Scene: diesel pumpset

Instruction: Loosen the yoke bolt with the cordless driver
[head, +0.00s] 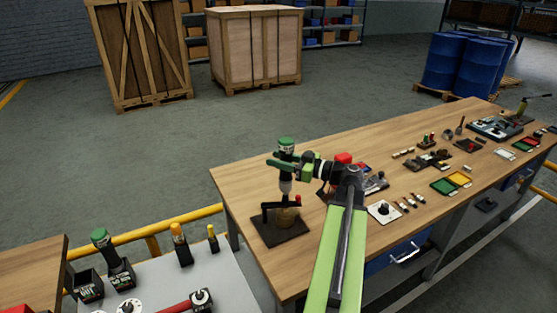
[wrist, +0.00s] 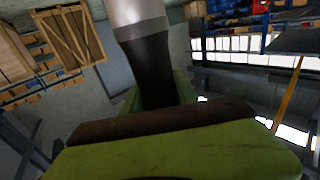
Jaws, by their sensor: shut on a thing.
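My gripper (head: 290,166) is shut on the cordless driver (head: 286,145), which has a green top and a pale lower body. The driver stands roughly upright with its nose down, over a dark plate (head: 280,232) at the bench's near left corner. A black yoke arm (head: 267,206) and a round brownish part (head: 287,217) sit on that plate below the nose. The yoke bolt cannot be made out, and I cannot tell whether the driver touches it. In the wrist view the driver's grey and black body (wrist: 147,60) stands between my green jaws.
The wooden bench (head: 240,185) carries several small parts and trays to the right. A grey tray (head: 215,265) at the lower left holds another green-topped tool (head: 102,238) and yellow-topped tools. Crates (head: 256,50) and blue drums (head: 445,62) stand behind on open floor.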

